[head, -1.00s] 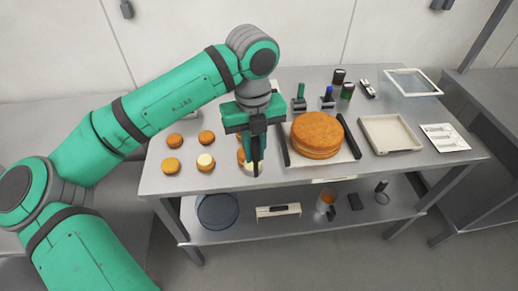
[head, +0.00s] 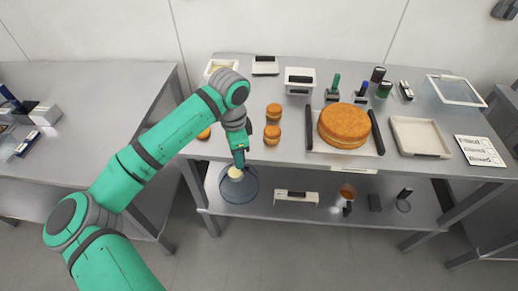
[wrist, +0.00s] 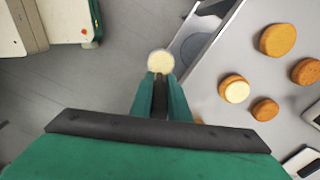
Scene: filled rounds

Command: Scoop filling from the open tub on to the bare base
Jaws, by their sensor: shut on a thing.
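My gripper (head: 239,160) is shut on a scoop with a dark handle (wrist: 160,95). A round, pale cream mass of filling (wrist: 159,62) is at its tip; it also shows in the head view (head: 235,172). It hangs out past the table's left front edge, apart from the rounds. A yellowish round (wrist: 278,39) looks like the bare base. Beside it is a round topped with cream (wrist: 234,88). Brown rounds (wrist: 265,109) lie nearby. A pale open tub (head: 211,68) stands at the table's back left, partly behind my arm.
A blue-grey basin (head: 226,190) sits on the lower shelf. Another table (head: 80,130) stands left.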

